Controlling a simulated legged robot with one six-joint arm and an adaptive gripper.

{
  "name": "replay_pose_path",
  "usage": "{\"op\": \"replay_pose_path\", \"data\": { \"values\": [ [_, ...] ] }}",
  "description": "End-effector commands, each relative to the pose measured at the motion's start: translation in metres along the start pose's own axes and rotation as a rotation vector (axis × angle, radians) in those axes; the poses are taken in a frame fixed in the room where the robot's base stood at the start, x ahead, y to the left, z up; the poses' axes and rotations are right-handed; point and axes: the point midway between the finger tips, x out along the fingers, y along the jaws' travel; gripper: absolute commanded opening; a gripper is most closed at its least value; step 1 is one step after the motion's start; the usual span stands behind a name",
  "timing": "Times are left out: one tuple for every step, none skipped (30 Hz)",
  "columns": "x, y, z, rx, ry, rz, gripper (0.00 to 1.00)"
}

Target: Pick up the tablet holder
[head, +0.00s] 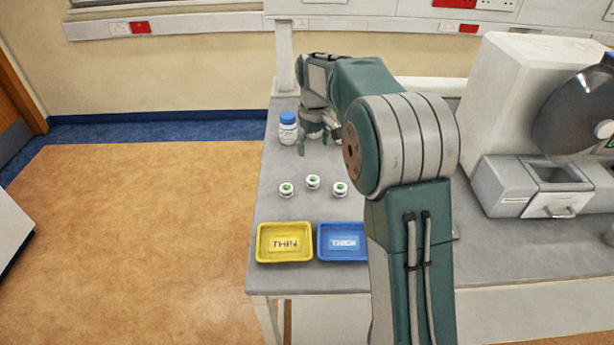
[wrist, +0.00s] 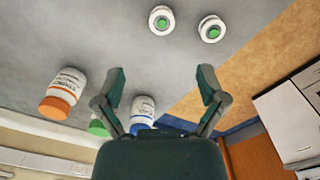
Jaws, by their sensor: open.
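Several small items could be the tablet holder; I take it to be one of the round white pieces with green centres. Three of them stand on the grey bench in the head view: left (head: 286,189), middle (head: 313,182) and right (head: 340,189). Two show near the top of the wrist view, one (wrist: 161,20) above the gap between my fingers and one (wrist: 211,29) to its right. My gripper (wrist: 162,78) is open and empty, apart from them. In the head view my gripper (head: 318,138) is beyond the pieces, near the bench's back, partly hidden by my arm.
A blue-capped white bottle (head: 288,129) stands close left of my gripper. The wrist view also shows an orange-capped bottle (wrist: 63,93) and a green-capped one (wrist: 99,126). A yellow THIN tray (head: 285,257) and blue THICK tray (head: 343,256) lie at the front. A machine (head: 530,185) stands right.

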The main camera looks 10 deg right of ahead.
Motion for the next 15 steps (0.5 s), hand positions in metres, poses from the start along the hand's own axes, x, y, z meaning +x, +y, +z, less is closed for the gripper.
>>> {"op": "replay_pose_path", "data": {
  "values": [
    [0.002, 0.001, 0.000, -0.001, -0.002, -0.001, 0.91],
    [0.004, 0.001, 0.000, -0.001, -0.002, -0.002, 0.91],
    [0.007, 0.002, 0.000, -0.001, -0.003, -0.003, 0.91],
    [0.011, 0.002, 0.000, -0.001, -0.003, -0.004, 0.91],
    [0.016, 0.003, 0.000, -0.001, -0.004, -0.004, 0.91],
    [0.023, 0.003, 0.001, -0.001, -0.005, -0.006, 0.91],
    [0.028, 0.003, 0.001, 0.000, -0.004, -0.005, 0.91],
    [0.033, 0.003, 0.001, 0.000, -0.004, -0.005, 0.91],
    [0.040, 0.003, 0.001, 0.000, -0.004, -0.005, 0.91],
    [0.044, 0.002, 0.001, 0.000, -0.004, -0.005, 0.91],
    [0.048, 0.002, 0.000, 0.000, -0.004, -0.004, 0.91],
    [0.052, 0.001, 0.000, -0.001, -0.003, -0.003, 0.91],
    [0.054, 0.001, -0.001, -0.001, -0.003, -0.002, 0.91],
    [0.056, 0.000, -0.001, -0.001, -0.003, -0.002, 0.91],
    [0.058, -0.001, -0.001, -0.001, -0.003, -0.001, 0.91]
  ]
}}
